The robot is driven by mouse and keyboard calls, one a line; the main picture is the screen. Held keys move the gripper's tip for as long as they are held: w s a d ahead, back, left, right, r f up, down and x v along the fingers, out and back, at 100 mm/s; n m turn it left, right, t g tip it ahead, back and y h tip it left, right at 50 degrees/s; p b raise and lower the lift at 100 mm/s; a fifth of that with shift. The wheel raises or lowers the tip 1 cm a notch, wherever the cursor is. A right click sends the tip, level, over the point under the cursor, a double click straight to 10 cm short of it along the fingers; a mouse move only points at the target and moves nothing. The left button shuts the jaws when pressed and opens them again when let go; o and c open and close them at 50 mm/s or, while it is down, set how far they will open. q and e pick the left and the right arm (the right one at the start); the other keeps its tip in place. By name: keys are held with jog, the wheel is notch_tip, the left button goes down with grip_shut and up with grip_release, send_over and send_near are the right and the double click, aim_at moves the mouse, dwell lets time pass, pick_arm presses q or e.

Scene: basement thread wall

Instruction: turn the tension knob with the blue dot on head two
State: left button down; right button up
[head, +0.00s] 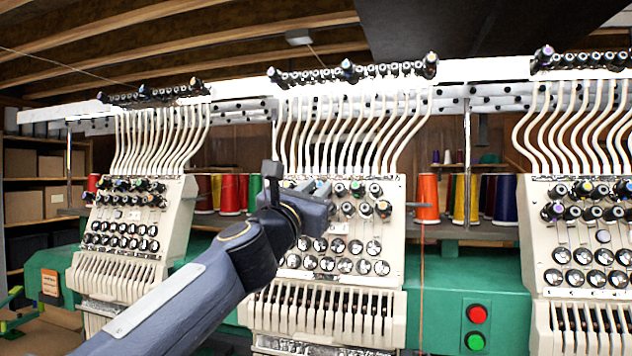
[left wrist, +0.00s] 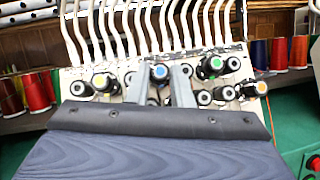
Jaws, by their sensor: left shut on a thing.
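Head two (head: 340,235) is the middle cream embroidery head in the head view, with rows of black tension knobs on its face. My left gripper (head: 318,188) reaches up to the upper knob row at the left part of this head and covers several knobs. In the left wrist view the tension knob with the blue dot (left wrist: 160,72) sits between the two grey fingertips of my left gripper (left wrist: 160,78), which are shut on it. My right gripper is not in view.
Neighbouring knobs stand close by, one with a green dot (left wrist: 215,64) and one with an orange dot (left wrist: 260,88). White thread tubes (head: 345,130) rise above. Other heads stand left (head: 130,230) and right (head: 580,240). Red and green buttons (head: 476,328) sit at lower right.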

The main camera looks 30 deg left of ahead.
pick_arm(q)
jog(key=m+g+h+p, duration=0.3)
jog(key=m+p, duration=0.2)
jog(key=m, duration=0.1)
jog(key=a+r+m+g+h+p, duration=0.1)
jog(key=m+g+h+p, duration=0.2)
jog(key=m+p, duration=0.3)
jog(key=r+m+g+h+p, duration=0.1)
jog(key=m+g+h+p, duration=0.2)
jog(key=m+p, duration=0.3)
jog(key=shift+w+a+m+h, duration=0.15)
jog(key=shift+m+h, duration=0.15)
jog(key=shift+m, duration=0.1)
jog(key=shift+w+m+g+p, duration=0.1)
jog(key=shift+m+g+p, duration=0.8)
jog(key=shift+m, duration=0.2)
jog(key=shift+w+m+g+y, duration=0.1)
jog(key=shift+m+g+y, duration=1.05)
jog(key=shift+m, duration=0.55)
jog(key=shift+g, duration=0.25)
jog(key=c, duration=1.3)
grip_release()
jog(key=shift+r, duration=0.1)
jog(key=v, duration=0.7)
jog(key=shift+s+r, duration=0.25)
jog(key=shift+s, duration=0.05)
